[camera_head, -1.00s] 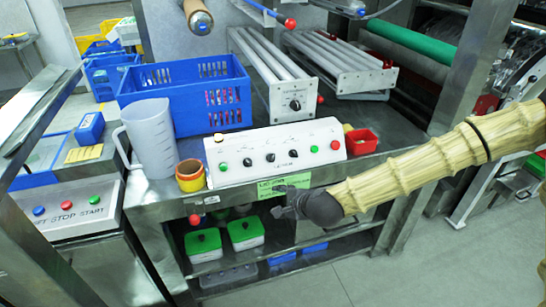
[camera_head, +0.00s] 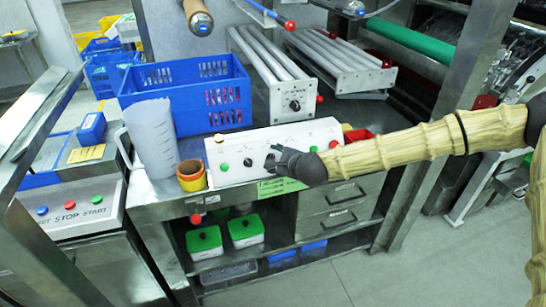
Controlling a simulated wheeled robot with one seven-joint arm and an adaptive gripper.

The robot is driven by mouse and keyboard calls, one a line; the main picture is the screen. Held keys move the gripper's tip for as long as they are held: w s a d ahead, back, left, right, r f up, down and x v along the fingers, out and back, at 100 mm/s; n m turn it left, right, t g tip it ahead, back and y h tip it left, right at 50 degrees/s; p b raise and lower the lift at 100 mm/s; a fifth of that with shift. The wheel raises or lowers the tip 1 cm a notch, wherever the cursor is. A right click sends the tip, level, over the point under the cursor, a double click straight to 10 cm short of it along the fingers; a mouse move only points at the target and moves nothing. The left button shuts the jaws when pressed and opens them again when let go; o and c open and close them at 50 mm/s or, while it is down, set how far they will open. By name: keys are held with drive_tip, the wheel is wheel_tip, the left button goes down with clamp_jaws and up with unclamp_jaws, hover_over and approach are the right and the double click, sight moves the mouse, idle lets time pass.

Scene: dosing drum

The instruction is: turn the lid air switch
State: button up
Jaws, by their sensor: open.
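A white control box (camera_head: 235,155) stands on the steel bench with a slanted front panel. The panel carries a green button (camera_head: 224,167) at its left end and black rotary switches in a row. The left black switch (camera_head: 247,162) is clear of my gripper. The middle one is at my fingertips and partly covered; the right one and the buttons beyond it are largely hidden by my gripper and arm. Labels are too small to read, so I cannot tell which is the lid air switch. My gripper (camera_head: 272,161) is open at the panel; contact cannot be told.
A yellow-orange cup (camera_head: 191,175) and a clear jug (camera_head: 152,138) stand left of the box. A blue crate (camera_head: 185,100) and a roller unit (camera_head: 293,104) stand behind. Floor at lower right is clear.

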drive_tip(key=shift+x, duration=1.45)
drive_tip(key=c, duration=1)
